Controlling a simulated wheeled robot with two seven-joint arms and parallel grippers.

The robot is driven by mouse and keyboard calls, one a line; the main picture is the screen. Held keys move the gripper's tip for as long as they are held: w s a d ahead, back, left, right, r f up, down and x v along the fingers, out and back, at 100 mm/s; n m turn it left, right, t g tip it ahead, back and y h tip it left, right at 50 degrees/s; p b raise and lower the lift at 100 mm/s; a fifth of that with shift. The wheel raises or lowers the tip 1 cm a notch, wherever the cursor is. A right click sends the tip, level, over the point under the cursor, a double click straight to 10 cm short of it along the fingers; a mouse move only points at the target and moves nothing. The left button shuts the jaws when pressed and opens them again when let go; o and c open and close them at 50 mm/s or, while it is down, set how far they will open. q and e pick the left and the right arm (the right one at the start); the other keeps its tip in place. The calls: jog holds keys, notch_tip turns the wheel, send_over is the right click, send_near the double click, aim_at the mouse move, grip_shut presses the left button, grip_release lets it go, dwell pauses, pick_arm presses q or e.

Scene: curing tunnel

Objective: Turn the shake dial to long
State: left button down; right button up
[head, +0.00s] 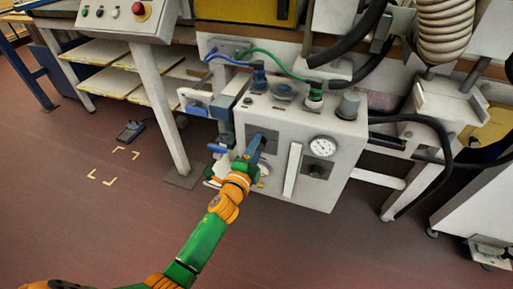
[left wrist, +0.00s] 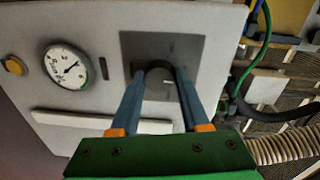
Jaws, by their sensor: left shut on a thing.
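The shake dial (left wrist: 159,76) is a dark round knob on a dark square plate (left wrist: 199,50) on the front of a light grey box (head: 314,120). A short pale mark shows on the knob, pointing to the right in the left wrist view. My left gripper (left wrist: 160,83) has its blue fingers on either side of the knob and is shut on it. In the head view, my left gripper (head: 256,147) reaches the box front and hides the knob. No dial lettering is legible, so I cannot tell the setting.
A gauge (head: 322,146) and a white vertical bar (head: 292,169) sit right of the dial on the box front. Hoses and blue and green cables run above the box. A control panel with a red button (head: 139,9) stands at upper left. The floor in front is clear.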

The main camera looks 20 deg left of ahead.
pick_arm(q)
jog(key=shift+d+m+y, duration=0.1)
jog(key=shift+m+y, duration=0.4)
jog(key=shift+m, duration=5.6)
jog(key=shift+c, duration=1.9)
grip_release()
